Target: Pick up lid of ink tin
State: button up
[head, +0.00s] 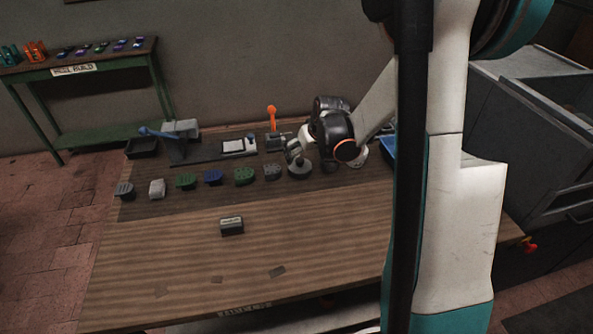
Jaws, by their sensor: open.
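A small round grey tin (299,174), which looks like the ink tin with its lid on, stands on the wooden table at the right end of a row of small blocks. My gripper (295,161) is open right above it, its fingers pointing down at the tin's top. The fingers hide part of the lid, and I cannot tell whether they touch it. My arm comes in from the right and covers what lies behind it.
Several heel-shaped blocks, including a green one (186,180) and a blue one (213,177), line up left of the tin. A press with an orange handle (271,118) stands behind. A dark box (232,226) sits nearer. The table's front is mostly clear.

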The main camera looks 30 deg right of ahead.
aim_at(300, 160)
jog(key=b+x, duration=0.3)
jog(key=x, duration=0.5)
jog(key=shift+w+f+b, duration=0.25)
jog(key=shift+f+b, duration=0.05)
jog(key=shift+r, duration=0.1)
jog(key=c, duration=0.8)
